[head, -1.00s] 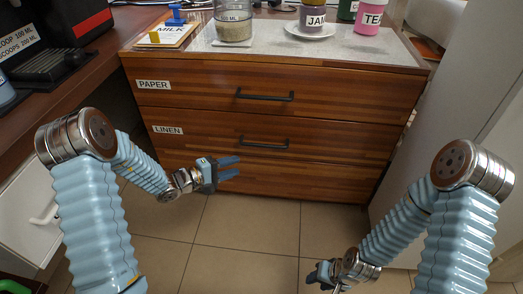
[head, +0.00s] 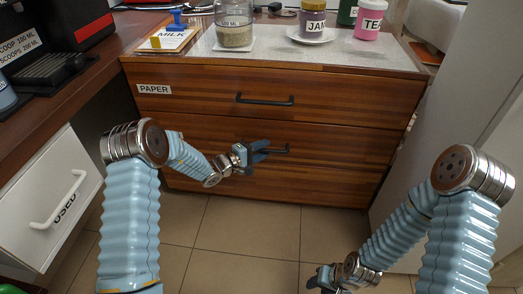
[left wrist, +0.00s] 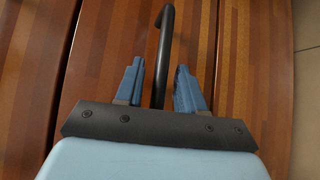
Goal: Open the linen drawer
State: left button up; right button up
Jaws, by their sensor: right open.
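The linen drawer (head: 350,143) is the middle drawer of the wooden cabinet and looks shut, flush with its neighbours. Its label is hidden behind my left arm. The right end of its dark bar handle (head: 284,151) shows past my left gripper (head: 262,151). In the left wrist view, the handle (left wrist: 165,40) runs between the two blue fingers, with a gap on each side. The left gripper (left wrist: 160,68) is open around it. My right gripper (head: 322,277) is low at the bottom of the head view, empty and away from the cabinet.
The paper drawer (head: 200,98), shut, has its own handle (head: 265,100) above. A white drawer labelled USED (head: 40,190) is at the left. A pale panel (head: 460,100) borders the right. The floor in front is clear.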

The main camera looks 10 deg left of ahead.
pick_arm(q)
grip_shut()
dwell(0.4)
